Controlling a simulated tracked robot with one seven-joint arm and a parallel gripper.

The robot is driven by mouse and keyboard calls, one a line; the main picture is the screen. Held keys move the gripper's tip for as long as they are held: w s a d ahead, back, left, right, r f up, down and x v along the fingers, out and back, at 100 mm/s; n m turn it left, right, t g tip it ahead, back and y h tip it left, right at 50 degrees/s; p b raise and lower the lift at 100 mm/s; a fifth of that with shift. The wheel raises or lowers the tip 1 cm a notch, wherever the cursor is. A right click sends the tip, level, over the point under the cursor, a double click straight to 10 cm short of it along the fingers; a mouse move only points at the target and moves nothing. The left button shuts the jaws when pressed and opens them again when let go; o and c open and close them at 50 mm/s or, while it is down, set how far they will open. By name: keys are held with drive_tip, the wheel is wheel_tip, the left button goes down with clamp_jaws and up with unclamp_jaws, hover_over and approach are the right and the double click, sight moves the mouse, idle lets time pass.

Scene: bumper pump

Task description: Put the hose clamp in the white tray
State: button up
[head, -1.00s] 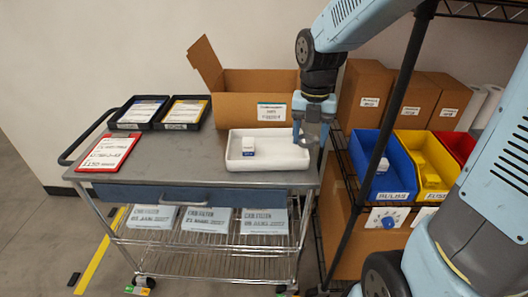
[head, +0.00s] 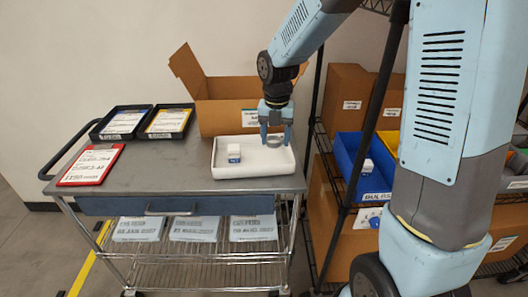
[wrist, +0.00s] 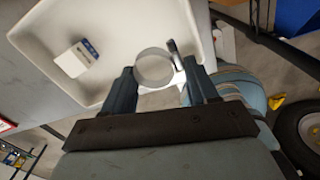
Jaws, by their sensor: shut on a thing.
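The hose clamp (wrist: 155,67) is a thin silver ring with a small dark screw part on its right side. My gripper (wrist: 162,75) is shut on it, with one finger on each side. In the head view my gripper (head: 275,137) points down over the right part of the white tray (head: 232,180), and the hose clamp (head: 274,142) shows between its fingertips. The white tray (wrist: 92,20) lies behind the clamp in the wrist view. I cannot tell whether the clamp touches the tray floor.
A small white and blue box (head: 234,152) stands in the tray's left part. An open cardboard box (head: 222,117) is behind the tray. Blue bin (head: 350,150) sits on the right shelf.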

hover_over(268, 159)
wheel_tip(268, 159, down, 5)
drive_tip(key=shift+f, duration=1.5)
drive_tip(key=shift+f, duration=0.1)
drive_tip(key=o, duration=1)
drive_tip(key=shift+o, duration=0.2)
drive_tip(key=shift+w, duration=0.1)
